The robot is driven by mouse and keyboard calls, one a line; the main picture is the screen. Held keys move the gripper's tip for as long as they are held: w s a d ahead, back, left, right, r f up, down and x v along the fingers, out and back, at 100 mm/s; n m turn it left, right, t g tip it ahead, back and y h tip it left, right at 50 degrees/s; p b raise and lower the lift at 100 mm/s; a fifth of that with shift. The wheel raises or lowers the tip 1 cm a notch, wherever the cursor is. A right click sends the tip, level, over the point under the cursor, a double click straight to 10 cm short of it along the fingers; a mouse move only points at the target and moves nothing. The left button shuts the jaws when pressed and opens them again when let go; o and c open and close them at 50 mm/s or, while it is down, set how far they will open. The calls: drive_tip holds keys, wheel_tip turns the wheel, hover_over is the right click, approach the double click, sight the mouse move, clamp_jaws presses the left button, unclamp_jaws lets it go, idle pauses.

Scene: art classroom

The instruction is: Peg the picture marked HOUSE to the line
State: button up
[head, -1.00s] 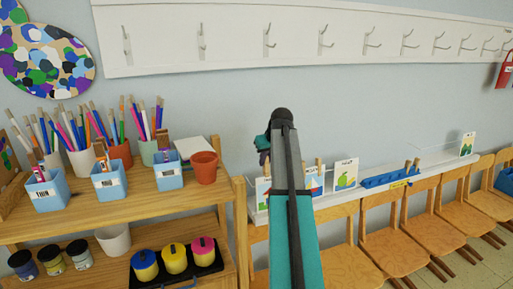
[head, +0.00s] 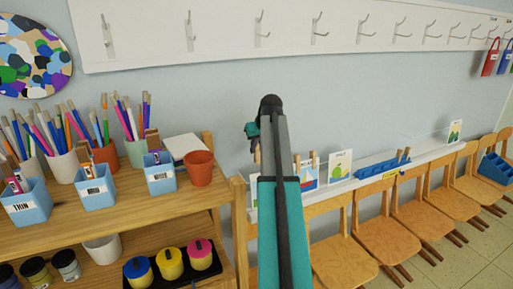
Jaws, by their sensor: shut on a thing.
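My gripper (head: 252,132) is in front of the wall above the ledge, partly behind my own arm. It is shut on a small brown piece (head: 257,153) that looks like a wooden peg. Picture cards stand along the white ledge: one mostly hidden behind my arm (head: 252,191), a boat card (head: 309,174), a pear card (head: 340,166) and a far card (head: 454,132). Wooden pegs show at the boat card's top (head: 313,156). I cannot read HOUSE on any card. A thin line shows faintly above the ledge at the right.
A blue peg rack (head: 378,171) with upright pegs sits on the ledge. Wooden chairs (head: 342,262) stand below it. A shelf (head: 110,222) with brush pots, blue boxes and a terracotta pot (head: 199,168) fills the left. Hooks (head: 262,30) line the wall above.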

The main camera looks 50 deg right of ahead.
drive_tip(key=shift+f+b, duration=0.3)
drive_tip(key=shift+f, duration=0.2)
drive_tip(key=shift+w+d+f+b, duration=0.1)
drive_tip(key=shift+w+f+b, duration=0.1)
drive_tip(key=shift+f+b, duration=0.4)
drive_tip(key=shift+w+d+f+b, duration=0.15)
drive_tip(key=shift+f+b, duration=0.1)
drive_tip(key=shift+f, duration=0.65)
drive_tip(key=shift+s+a+f+b, duration=0.15)
drive_tip(key=shift+f+b, duration=0.45)
drive_tip(key=shift+f, duration=0.75)
drive_tip(key=shift+s+a+f+b, duration=0.1)
drive_tip(key=shift+s+f+b, duration=0.3)
drive_tip(key=shift+f, duration=0.95)
drive_tip(key=shift+w+f, duration=0.15)
drive_tip(key=o, duration=0.9)
drive_tip(key=shift+o, duration=1.2)
